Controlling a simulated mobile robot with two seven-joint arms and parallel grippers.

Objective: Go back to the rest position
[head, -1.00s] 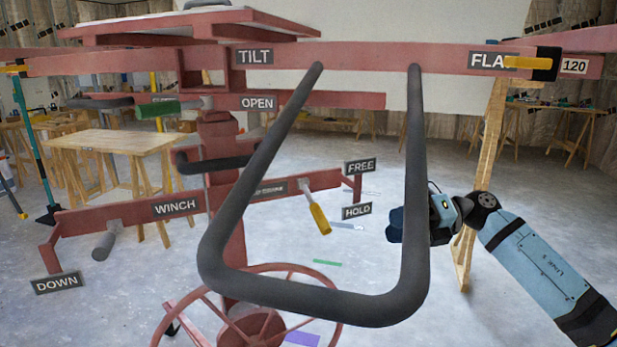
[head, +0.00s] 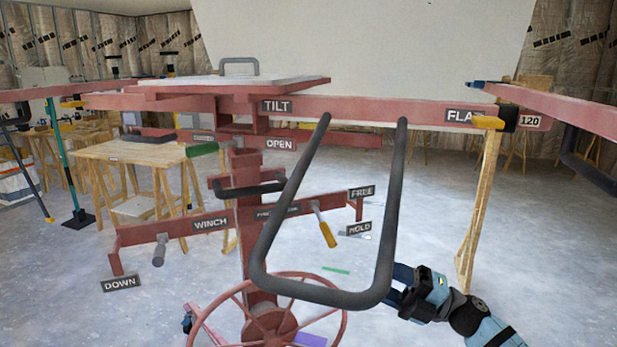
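The red panel lift (head: 370,108) stands in front of me, with a black U-shaped handle (head: 320,294) hanging toward me. My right gripper (head: 397,285) is at the lower right of the view, close beside the handle's lower right corner. Its two blue fingers look spread apart, with nothing visible between them. I cannot tell whether a finger touches the handle. My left gripper is not in view.
The lift carries a winch lever (head: 159,250), a yellow-gripped lever (head: 328,235) and a red wheel (head: 195,341) low in front. A wooden table (head: 120,152) stands behind at left. A red beam (head: 570,108) reaches in at right.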

